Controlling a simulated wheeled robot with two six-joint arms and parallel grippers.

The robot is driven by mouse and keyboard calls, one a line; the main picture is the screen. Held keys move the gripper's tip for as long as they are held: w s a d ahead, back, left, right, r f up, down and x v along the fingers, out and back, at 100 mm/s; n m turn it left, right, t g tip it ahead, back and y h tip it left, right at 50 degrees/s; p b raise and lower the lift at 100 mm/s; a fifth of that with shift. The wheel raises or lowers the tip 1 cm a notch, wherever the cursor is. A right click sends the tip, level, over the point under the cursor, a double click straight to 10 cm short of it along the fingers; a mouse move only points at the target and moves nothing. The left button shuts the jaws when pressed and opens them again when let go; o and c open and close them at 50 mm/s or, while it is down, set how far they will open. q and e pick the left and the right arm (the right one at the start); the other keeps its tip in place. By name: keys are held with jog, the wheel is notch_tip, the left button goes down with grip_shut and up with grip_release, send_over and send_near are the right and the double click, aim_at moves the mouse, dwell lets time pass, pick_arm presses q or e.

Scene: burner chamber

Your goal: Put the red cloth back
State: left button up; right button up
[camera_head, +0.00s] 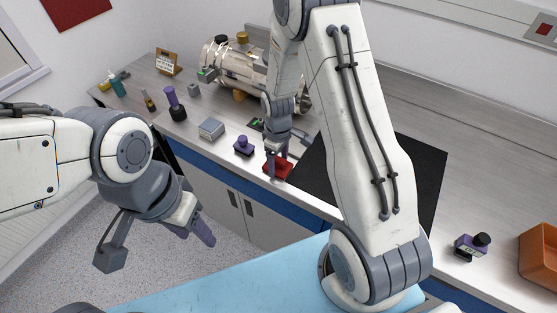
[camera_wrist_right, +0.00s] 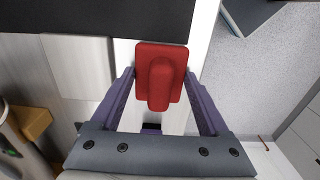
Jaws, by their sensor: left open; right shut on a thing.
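The red cloth (camera_head: 279,167) is a small flat red pad with a raised rounded ridge on top. It is at the front edge of the bench, left of the black mat. My right gripper (camera_head: 278,152) is over it; in the right wrist view the two purple fingers reach either side of the red cloth (camera_wrist_right: 160,75) and are shut on it. Whether the pad touches the bench is hard to tell. My left gripper (camera_head: 198,222) hangs open and empty in front of the bench, over the floor.
A black mat (camera_head: 420,165) covers the bench behind my right arm. A purple-handled block (camera_head: 243,147) and a grey block (camera_head: 211,128) stand left of the cloth. A metal burner chamber (camera_head: 240,65) lies behind.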

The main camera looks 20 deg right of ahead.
aim_at(278, 158)
jog(key=o, duration=1.2)
jog(key=shift+c, duration=0.2)
jog(key=shift+r+p, duration=0.5)
jog(key=shift+r, duration=0.1)
jog(key=shift+w+r, duration=0.1)
jog(key=shift+r, duration=0.25)
notch_tip(278, 158, up, 11)
jog(key=b, duration=0.3)
jog(key=s+a+r, duration=0.5)
jog(key=s+a, duration=0.5)
jog(key=a, duration=0.1)
jog(key=s+a+r+y, duration=0.1)
jog(key=s+a, duration=0.2)
jog(key=s, duration=1)
jog(key=shift+s+r, duration=0.35)
jog(key=shift+s, duration=0.05)
